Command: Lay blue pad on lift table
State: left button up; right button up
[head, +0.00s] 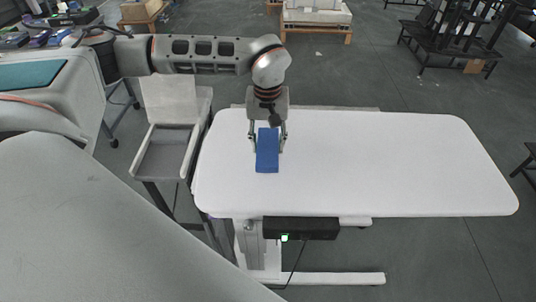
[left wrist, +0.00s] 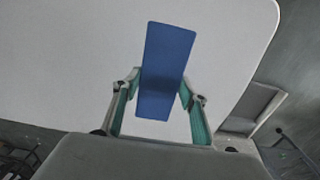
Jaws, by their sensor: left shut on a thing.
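The blue pad (head: 267,158) is a flat blue block, held between the fingers of my left gripper (head: 268,139). It is over the left part of the white lift table (head: 390,160). In the left wrist view the blue pad (left wrist: 166,62) stands out past the fingertips, with the gripper's green-lined fingers (left wrist: 160,95) on both its sides. The white table top (left wrist: 85,60) lies behind it. I cannot tell whether the pad touches the table top. My right gripper is not in view.
A grey tray stand (head: 163,152) is close to the table's left edge. A black control box (head: 300,228) hangs under the table's front edge. The table's middle and right are clear. Dark metal frames (head: 455,40) stand at the back right.

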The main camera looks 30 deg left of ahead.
aim_at(268, 153)
pick_arm(q)
jog(key=shift+f, duration=2.3)
jog(key=shift+f, duration=0.15)
jog(key=o, duration=1.2)
jog(key=shift+r, duration=0.3)
notch_tip(268, 153, up, 12)
jog(key=shift+f, duration=0.1)
